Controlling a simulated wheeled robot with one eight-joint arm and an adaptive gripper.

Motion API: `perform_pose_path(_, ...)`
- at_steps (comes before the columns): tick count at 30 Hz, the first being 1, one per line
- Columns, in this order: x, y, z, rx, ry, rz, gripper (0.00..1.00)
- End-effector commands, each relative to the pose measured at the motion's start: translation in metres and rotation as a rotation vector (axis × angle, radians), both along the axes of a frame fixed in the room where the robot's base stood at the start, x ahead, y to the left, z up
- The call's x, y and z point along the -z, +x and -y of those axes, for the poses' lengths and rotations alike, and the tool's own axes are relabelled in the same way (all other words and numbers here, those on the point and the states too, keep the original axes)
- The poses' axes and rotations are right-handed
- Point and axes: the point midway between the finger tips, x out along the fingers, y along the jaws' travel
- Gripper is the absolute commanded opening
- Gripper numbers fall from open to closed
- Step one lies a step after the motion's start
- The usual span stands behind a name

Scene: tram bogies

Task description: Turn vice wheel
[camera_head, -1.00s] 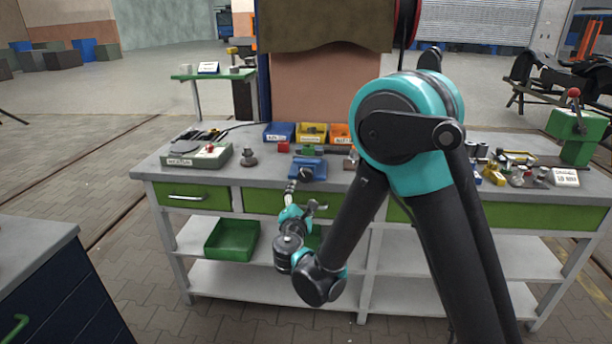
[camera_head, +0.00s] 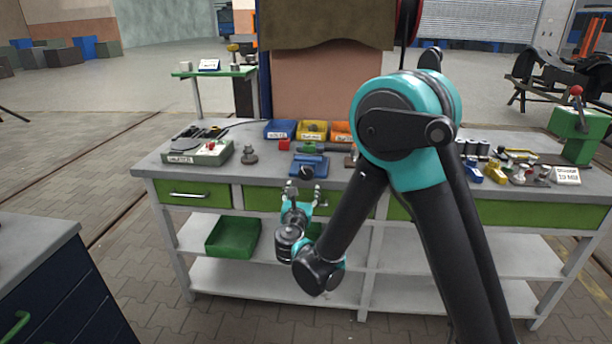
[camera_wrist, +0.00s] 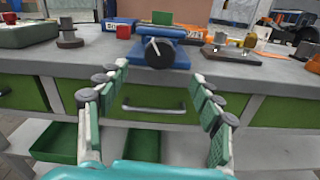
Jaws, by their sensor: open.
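A blue vice (camera_head: 308,164) stands at the front edge of the grey workbench (camera_head: 228,180). Its dark round wheel (camera_head: 306,172) faces the front of the bench. In the wrist view the vice (camera_wrist: 158,33) is straight ahead, with the black wheel (camera_wrist: 160,52) and its pale handle above the green drawer. My gripper (camera_head: 304,190) is open and empty in front of the bench, just below and short of the wheel. In the wrist view its two fingers (camera_wrist: 160,85) are spread wide on either side, apart from the wheel.
Blue, yellow and orange bins (camera_head: 312,130) stand behind the vice. A grey-green box (camera_head: 198,152) and a dark stepped part (camera_head: 249,155) sit to the left. Small parts and a green press (camera_head: 578,135) are at the right. Green drawers (camera_head: 195,193) lie below the top.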

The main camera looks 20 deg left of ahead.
Motion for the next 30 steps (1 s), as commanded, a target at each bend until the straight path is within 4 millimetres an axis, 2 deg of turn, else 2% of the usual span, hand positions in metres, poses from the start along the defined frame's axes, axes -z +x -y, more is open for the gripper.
perform_pose_path(1,0.0,0.011,-0.001,0.004,0.0,0.0,0.66)
perform_pose_path(9,0.0,0.062,-0.014,0.002,0.001,0.0,0.66)
perform_pose_path(15,0.0,0.087,-0.021,0.0,0.001,0.0,0.66)
perform_pose_path(21,0.0,0.097,-0.023,0.001,0.001,0.0,0.66)
perform_pose_path(29,0.0,0.098,-0.023,0.0,0.001,0.0,0.66)
perform_pose_path(30,0.0,0.098,-0.023,0.0,0.001,0.0,0.61)
